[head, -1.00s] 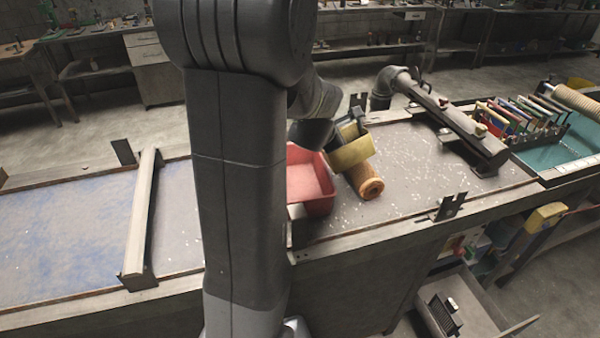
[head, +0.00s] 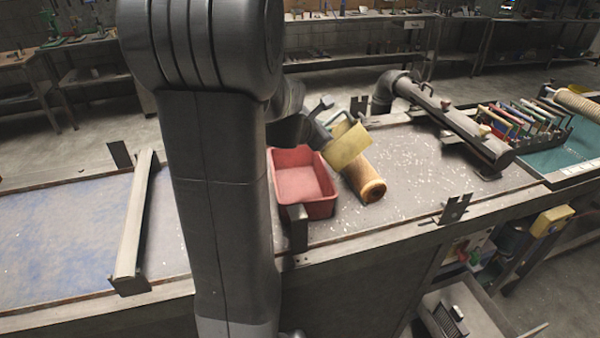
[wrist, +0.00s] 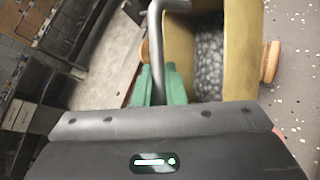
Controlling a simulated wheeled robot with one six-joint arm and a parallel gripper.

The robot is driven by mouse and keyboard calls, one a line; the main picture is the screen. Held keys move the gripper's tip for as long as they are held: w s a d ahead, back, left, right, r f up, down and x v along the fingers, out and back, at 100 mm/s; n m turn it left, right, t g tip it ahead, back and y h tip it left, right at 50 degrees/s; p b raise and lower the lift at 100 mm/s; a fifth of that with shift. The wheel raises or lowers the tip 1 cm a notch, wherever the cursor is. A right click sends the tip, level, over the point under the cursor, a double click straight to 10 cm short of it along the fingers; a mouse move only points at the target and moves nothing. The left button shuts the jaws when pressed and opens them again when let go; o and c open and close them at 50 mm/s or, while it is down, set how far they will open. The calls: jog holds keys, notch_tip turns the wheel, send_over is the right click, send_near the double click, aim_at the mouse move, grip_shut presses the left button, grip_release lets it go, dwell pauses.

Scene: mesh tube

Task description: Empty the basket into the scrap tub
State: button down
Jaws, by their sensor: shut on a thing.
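The yellow basket (head: 348,146) hangs tilted beside the right rim of the red tub (head: 306,205), above the table. In the wrist view the basket (wrist: 243,45) has a grey metal handle (wrist: 156,40) and grey lumpy contents (wrist: 209,62) inside. My gripper (wrist: 160,86) has green fingers, shut on the handle. In the head view my gripper (head: 325,118) is partly hidden by the arm and basket. The tub stands upright; its visible floor looks bare.
An orange-brown cylinder (head: 366,182) lies just right of the tub, partly under the basket. Speckled table (head: 420,180) between is clear.

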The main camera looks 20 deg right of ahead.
jog(key=shift+w+a+f, duration=0.1)
jog(key=shift+f, duration=0.1)
jog(key=shift+w+a+f+n+h+b, duration=0.1)
jog(key=shift+a+f+n+h+b, duration=0.15)
jog(key=shift+b, duration=0.4)
jog(key=shift+f+n+h+b, duration=0.2)
jog(key=shift+n+h+b, duration=0.05)
jog(key=shift+h+b, duration=0.15)
jog(key=shift+f+n+b, duration=0.25)
jog(key=shift+n+b, duration=0.05)
jog(key=shift+w+f+h, duration=0.1)
jog(key=shift+h, duration=0.15)
jog(key=shift+w+a+f+n+g+h+b, duration=0.15)
jog(key=shift+a+f+n+h+b, duration=0.1)
jog(key=shift+f+n+h+b, duration=0.25)
jog(key=shift+w+a+f+n+g+h+b, duration=0.1)
jog(key=shift+a+f+n+g+h+b, duration=0.1)
jog(key=shift+f+n+h+b, duration=0.3)
jog(key=shift+w+a+n+h+b, duration=0.3)
jog(key=shift+a+n+b, duration=0.1)
jog(key=shift+n+b, duration=0.15)
jog(key=shift+w+a+b, duration=0.1)
jog(key=shift+a+b, duration=0.2)
jog(key=shift+b, duration=0.15)
